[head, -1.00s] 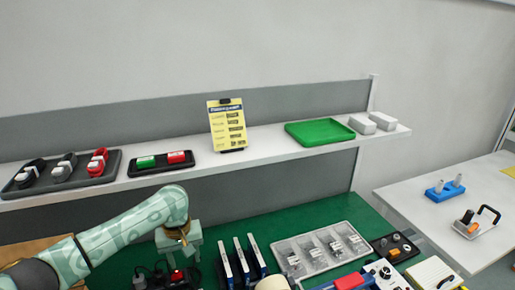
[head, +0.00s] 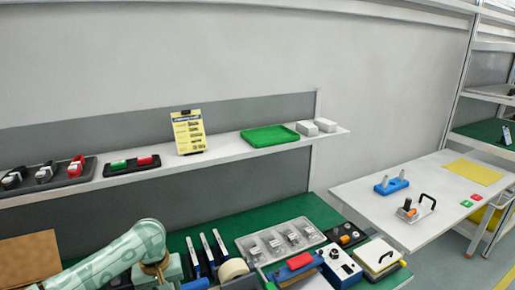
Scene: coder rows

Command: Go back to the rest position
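My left arm enters from the lower left of the head view, patterned pale green. Its wrist end is over the green bench top (head: 312,209) at the bottom of the picture. The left gripper's fingers are cut off below the frame edge or hidden, so their opening does not show. My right arm and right gripper are not in the picture.
A white shelf (head: 222,149) holds a green tray (head: 270,136), a yellow card (head: 188,132) and a dark tray with several tools. A clear compartment tray (head: 281,241) and a white-and-blue box (head: 340,265) crowd the bench. A white side table (head: 362,204) stands at right.

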